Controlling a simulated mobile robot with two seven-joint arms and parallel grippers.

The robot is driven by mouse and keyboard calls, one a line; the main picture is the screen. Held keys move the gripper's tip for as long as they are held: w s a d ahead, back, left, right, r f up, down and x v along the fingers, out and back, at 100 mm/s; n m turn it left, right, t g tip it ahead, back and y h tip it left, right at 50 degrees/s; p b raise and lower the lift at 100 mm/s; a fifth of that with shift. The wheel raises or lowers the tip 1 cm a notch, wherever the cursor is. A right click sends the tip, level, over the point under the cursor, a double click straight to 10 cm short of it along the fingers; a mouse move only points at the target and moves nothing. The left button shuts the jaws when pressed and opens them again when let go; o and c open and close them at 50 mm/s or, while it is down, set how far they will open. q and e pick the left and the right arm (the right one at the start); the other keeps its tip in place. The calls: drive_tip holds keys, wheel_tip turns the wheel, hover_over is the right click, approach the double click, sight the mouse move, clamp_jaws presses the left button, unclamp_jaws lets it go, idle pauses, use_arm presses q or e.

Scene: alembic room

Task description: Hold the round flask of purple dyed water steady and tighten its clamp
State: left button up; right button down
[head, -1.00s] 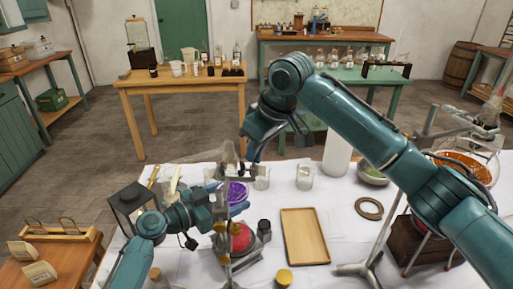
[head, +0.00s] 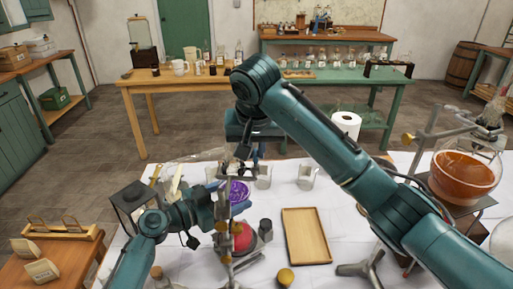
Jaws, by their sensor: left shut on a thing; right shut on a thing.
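The round flask of purple dyed water (head: 238,192) stands at the middle left of the white-covered table, partly hidden by my grippers. My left gripper (head: 222,203) is shut on it from the left, at the side of its bulb. A metal clamp (head: 227,182) is on the upright stand rod (head: 226,235) beside the flask. My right gripper (head: 240,168) comes down from above and is shut at the clamp, just over the flask. The fingertips are small and overlap the clamp, so the exact contact is hard to see.
A red round object (head: 243,237) sits just in front of the purple flask. Small beakers (head: 305,177) stand behind to the right. A wooden tray (head: 306,236) lies empty at centre. A flask of orange liquid (head: 466,176) stands at far right. A dark lantern (head: 131,204) is at left.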

drive_tip(key=shift+w+m+h, duration=0.1)
drive_tip(key=shift+m+h, duration=0.3)
drive_tip(key=shift+m, duration=0.6)
drive_tip(key=shift+r, duration=0.1)
drive_tip(key=c, duration=1.5)
unclamp_jaws()
use_arm(q)
drive_tip(key=shift+f, duration=0.1)
use_arm(e)
drive_tip(key=v, duration=1.2)
use_arm(q)
drive_tip(key=o, duration=0.5)
use_arm(e)
drive_tip(key=shift+a, duration=0.1)
